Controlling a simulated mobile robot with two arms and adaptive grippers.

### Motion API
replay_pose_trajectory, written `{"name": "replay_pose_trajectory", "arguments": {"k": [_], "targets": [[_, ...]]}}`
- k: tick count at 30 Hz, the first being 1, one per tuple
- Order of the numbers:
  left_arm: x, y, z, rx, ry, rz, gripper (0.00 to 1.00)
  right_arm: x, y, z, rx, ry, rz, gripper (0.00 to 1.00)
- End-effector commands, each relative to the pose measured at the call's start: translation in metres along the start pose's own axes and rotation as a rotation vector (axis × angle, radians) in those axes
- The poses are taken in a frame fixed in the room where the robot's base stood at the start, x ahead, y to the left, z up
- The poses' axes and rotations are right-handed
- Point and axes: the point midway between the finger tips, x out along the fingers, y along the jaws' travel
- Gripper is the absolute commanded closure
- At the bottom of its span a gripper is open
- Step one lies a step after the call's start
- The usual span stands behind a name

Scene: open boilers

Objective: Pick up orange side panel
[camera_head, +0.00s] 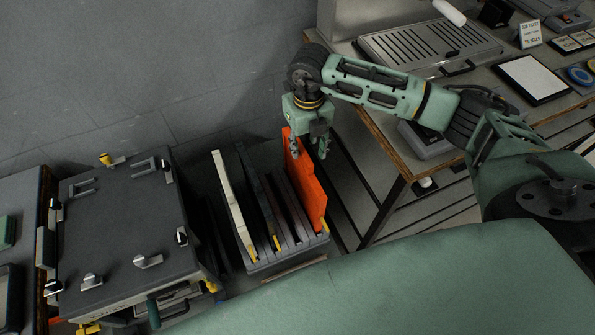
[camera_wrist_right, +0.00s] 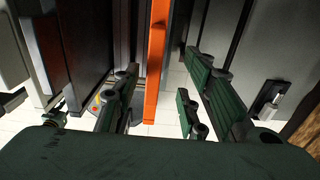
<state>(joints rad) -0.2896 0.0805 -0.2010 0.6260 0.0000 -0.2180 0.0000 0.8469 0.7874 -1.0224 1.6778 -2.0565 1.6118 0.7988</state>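The orange side panel (camera_head: 304,187) stands upright in the rightmost slot of a grey rack (camera_head: 289,257) on the floor in the head view. My right gripper (camera_head: 309,148) points down over the panel's top, with one finger on each side of it. In the right wrist view the orange panel (camera_wrist_right: 155,65) runs between the two open fingers of my right gripper (camera_wrist_right: 155,105), with gaps on both sides. The panel's lower part is partly hidden by the rack. My left gripper does not show in either view.
A white panel (camera_head: 234,203) and dark panels (camera_head: 258,200) stand in the same rack. A grey boiler box (camera_head: 125,225) with latches is at left. A workbench (camera_head: 398,160) edge lies close right of the orange panel. The wall is behind.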

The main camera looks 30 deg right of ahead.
Motion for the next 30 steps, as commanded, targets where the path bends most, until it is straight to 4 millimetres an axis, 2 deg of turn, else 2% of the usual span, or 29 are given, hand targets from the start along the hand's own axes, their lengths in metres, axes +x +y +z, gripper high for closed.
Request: {"name": "replay_pose_trajectory", "arguments": {"k": [3,6,15,19,28,30], "targets": [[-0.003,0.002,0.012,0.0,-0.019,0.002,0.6,0.006,0.001,-0.001,0.001,0.003,0.001,0.61],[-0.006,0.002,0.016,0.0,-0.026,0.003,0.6,0.016,0.001,-0.001,0.0,0.003,0.001,0.61],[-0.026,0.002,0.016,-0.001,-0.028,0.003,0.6,0.053,0.008,-0.001,0.001,0.004,0.001,0.61],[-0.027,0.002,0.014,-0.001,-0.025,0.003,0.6,0.072,0.007,0.0,0.0,0.003,0.0,0.61],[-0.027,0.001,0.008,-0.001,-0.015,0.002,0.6,0.079,0.007,0.0,-0.001,0.0,0.001,0.61],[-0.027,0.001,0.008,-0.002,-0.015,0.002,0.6,0.078,0.007,0.0,-0.001,0.0,0.001,0.66]]}}
